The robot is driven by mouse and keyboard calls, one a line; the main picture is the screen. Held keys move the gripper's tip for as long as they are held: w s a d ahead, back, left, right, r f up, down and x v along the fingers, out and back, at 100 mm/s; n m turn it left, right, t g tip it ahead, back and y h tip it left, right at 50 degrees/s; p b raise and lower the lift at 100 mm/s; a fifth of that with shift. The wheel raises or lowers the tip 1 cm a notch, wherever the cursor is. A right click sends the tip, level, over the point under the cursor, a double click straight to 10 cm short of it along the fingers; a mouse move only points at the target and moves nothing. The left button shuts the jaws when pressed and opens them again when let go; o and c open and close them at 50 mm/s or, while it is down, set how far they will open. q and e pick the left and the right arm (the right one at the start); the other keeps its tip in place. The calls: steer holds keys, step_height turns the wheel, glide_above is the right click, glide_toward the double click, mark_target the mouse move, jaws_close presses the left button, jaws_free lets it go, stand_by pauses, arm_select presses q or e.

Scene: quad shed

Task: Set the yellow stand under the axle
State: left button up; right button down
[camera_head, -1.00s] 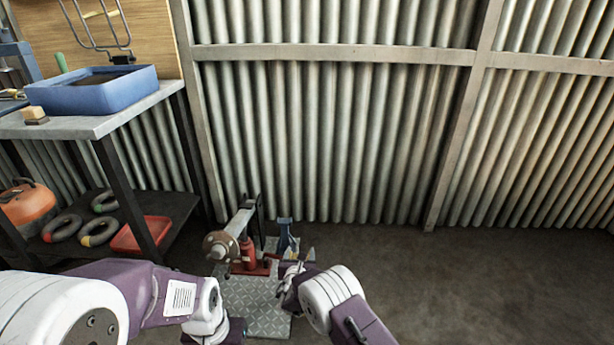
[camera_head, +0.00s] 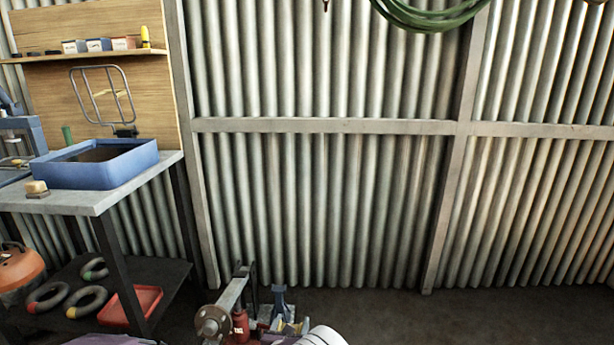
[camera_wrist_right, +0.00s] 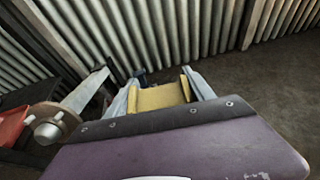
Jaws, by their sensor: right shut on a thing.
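The yellow stand (camera_wrist_right: 160,97) shows in the right wrist view as a yellow piece between my right gripper's two fingers; its lower part is hidden by the gripper body. My right gripper (camera_wrist_right: 162,92) is shut on it. In the head view the right gripper (camera_head: 284,325) is low in the picture, to the right of the axle, and the stand cannot be made out there. The axle (camera_head: 232,292) ends in a round rusty hub (camera_head: 211,322); in the wrist view the axle (camera_wrist_right: 86,90) lies left of the gripper, apart from the stand. My left gripper is out of view.
A red jack (camera_head: 240,326) stands by the axle. A blue stand (camera_head: 281,299) is just behind my right gripper. The workbench (camera_head: 100,201) with a blue tub (camera_head: 95,172) is at left. Corrugated wall closes the back; floor at right (camera_head: 450,320) is clear.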

steer(key=s+d+r+m+g+h+p, duration=0.1)
steer(key=s+d+r+m+g+h, duration=0.3)
steer(key=s+d, duration=0.7)
steer(key=s+d+r+m+g+h+p, duration=0.1)
steer(key=s+d+r+m+h, duration=0.3)
steer(key=s+d, duration=0.65)
step_height(320, 180, up, 31)
steer(key=w+d+h+p, duration=0.1)
steer(key=p, duration=3.7)
steer(key=shift+w+d+r+m, duration=0.2)
steer(key=shift+w+d+m, duration=0.1)
steer(key=shift+w, duration=0.05)
